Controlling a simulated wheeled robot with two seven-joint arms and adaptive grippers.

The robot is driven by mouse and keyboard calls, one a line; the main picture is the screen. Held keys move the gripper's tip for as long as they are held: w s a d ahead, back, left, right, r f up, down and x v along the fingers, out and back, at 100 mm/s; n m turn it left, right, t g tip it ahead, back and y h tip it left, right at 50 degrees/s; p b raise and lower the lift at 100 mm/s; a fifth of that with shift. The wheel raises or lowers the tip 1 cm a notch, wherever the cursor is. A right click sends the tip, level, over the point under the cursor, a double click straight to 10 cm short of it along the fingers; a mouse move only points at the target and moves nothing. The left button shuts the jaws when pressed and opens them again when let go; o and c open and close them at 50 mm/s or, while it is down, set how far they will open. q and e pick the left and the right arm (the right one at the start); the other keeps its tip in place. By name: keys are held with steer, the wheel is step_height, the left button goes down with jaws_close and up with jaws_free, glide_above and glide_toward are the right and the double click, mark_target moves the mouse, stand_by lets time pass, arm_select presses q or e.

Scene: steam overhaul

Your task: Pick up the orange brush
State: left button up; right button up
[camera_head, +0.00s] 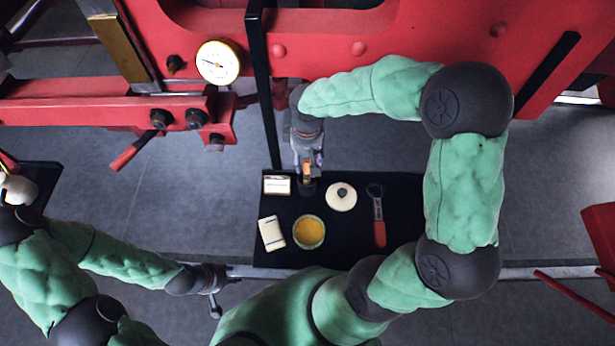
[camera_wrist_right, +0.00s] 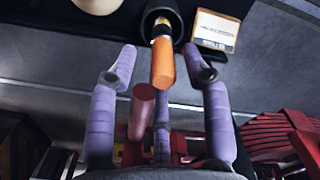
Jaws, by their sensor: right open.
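The orange brush (camera_head: 307,170) stands at the far edge of the black tray (camera_head: 345,254), partly hidden under my right gripper (camera_head: 308,158). In the right wrist view its orange handle (camera_wrist_right: 163,65) points toward the camera, with its lower end in a dark round holder or base. My right gripper (camera_wrist_right: 160,60) is open, its purple fingers spread around the handle; I cannot tell if any finger touches it. My left gripper (camera_head: 213,290) is at the lower left, left of the tray and away from the brush; its jaws are too small to read.
The tray also holds a small labelled box (camera_head: 277,185), a cream block (camera_head: 271,233), a bowl of yellow stuff (camera_head: 309,232), a round cream lid (camera_head: 341,196) and a red-handled tool (camera_head: 379,222). A red machine with a gauge (camera_head: 218,62) and a black upright bar (camera_head: 262,90) stand beyond.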

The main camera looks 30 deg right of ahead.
mark_target(307, 172)
steer(key=shift+s+a+f+b, duration=0.1)
steer(key=shift+s+f+b, duration=0.05)
steer(key=shift+f, duration=1.25)
steer(key=shift+s+a+f+b, duration=0.1)
steer(key=shift+s+f+b, duration=0.05)
steer(key=shift+f, duration=1.2)
jaws_close()
